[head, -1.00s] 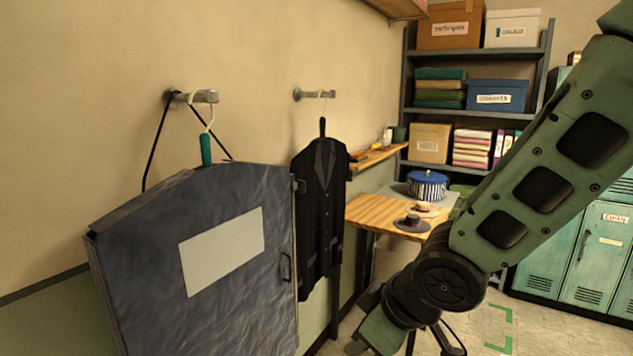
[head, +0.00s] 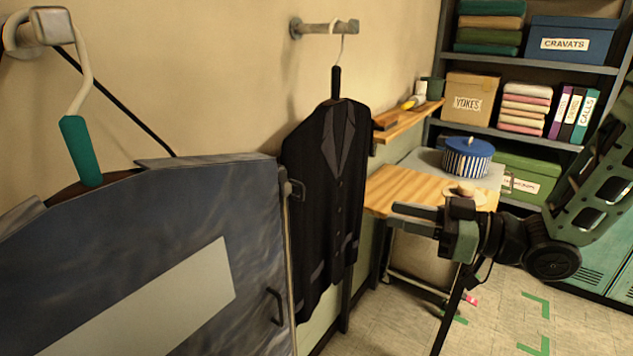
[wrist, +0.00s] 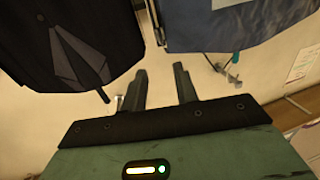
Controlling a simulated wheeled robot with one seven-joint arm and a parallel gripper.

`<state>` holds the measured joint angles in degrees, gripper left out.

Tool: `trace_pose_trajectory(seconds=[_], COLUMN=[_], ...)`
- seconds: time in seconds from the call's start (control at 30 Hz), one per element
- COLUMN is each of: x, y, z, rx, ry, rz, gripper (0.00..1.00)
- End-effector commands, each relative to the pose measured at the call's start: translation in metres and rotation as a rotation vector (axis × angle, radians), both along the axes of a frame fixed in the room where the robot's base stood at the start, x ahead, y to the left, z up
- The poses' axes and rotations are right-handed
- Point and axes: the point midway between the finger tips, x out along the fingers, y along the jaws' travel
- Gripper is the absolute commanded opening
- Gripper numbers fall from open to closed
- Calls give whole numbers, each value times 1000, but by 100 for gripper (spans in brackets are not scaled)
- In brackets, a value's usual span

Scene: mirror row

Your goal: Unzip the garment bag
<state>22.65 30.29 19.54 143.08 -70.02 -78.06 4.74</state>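The blue-grey garment bag (head: 190,195) hangs at the left in the head view, with a pale blank panel on its front. A small metal tab (head: 297,190), perhaps the zip pull, sits near the top of its right edge. A dark loop handle (head: 276,307) is lower on that side. The bag looks closed, and its lower part is out of frame. My gripper (head: 396,217) is open and empty, right of the bag and apart from it, fingers pointing left. In the wrist view my gripper (wrist: 160,76) shows spread fingers, with the bag (wrist: 240,25) at upper right, upside down.
A black jacket (head: 325,190) hangs from a wall peg just right of the bag. A wooden worktop (head: 395,188) with a blue striped tin (head: 468,158) stands behind my gripper. Shelves (head: 555,62) with boxes are at the back right. The floor (head: 400,325) below is mostly clear.

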Motion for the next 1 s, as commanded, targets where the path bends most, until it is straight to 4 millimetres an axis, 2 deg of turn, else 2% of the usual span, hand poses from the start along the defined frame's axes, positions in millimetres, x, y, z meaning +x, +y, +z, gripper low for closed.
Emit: trace_pose_trajectory(seconds=[0.17,0.8,1.0], x=[8,64,75], y=[17,131,149], z=[2,3,2], rx=[3,2,1], ry=[0,1,0], rz=[5,3,0], gripper=[30,30,30])
